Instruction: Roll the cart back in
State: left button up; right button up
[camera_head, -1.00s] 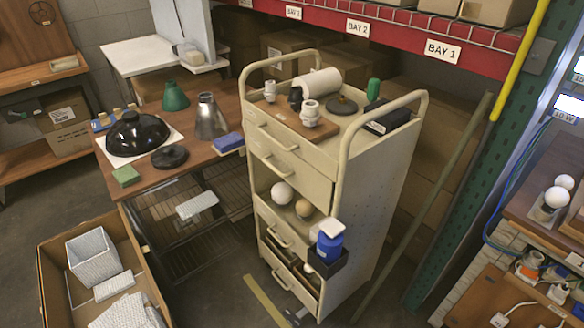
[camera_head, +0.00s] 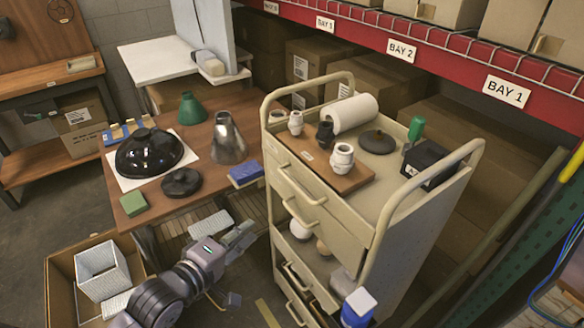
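The beige cart (camera_head: 418,238) stands upright on the floor at the centre right, beside the wooden table and in front of the red rack. It has tube handles at both ends of its top, drawers and an open shelf. My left gripper (camera_head: 240,236) is left of the cart's front, near the drawer side and apparently short of it. Its fingers are small and seen at an angle, so its opening is unclear. The near handle (camera_head: 408,190) is free of any gripper. The cart's wheels are hidden. My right gripper is out of view.
The cart carries a wooden board (camera_head: 335,172) with white and black fittings, a paper roll (camera_head: 350,112) and a black box (camera_head: 428,163). The table (camera_head: 205,178) with lamp shades is at left. A cardboard box (camera_head: 62,290) stands at lower left. A yellow pole (camera_head: 572,162) is at right.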

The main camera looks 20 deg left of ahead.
pick_arm(q)
send_near(293, 183)
jog(key=shift+n+t+h, duration=0.3)
jog(key=x, duration=0.3)
jog(key=p+x, duration=0.1)
jog(key=x, duration=0.3)
jog(key=f+p+x, duration=0.1)
jog(key=x, duration=0.2)
jog(key=shift+w+a+f, duration=0.1)
jog(key=shift+w+a, duration=0.15)
jog(key=shift+a, duration=0.05)
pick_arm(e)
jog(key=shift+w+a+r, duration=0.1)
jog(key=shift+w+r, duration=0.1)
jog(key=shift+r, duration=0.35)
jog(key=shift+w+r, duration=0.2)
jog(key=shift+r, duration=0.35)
pick_arm(q)
jog(key=shift+c, duration=0.4)
grip_shut()
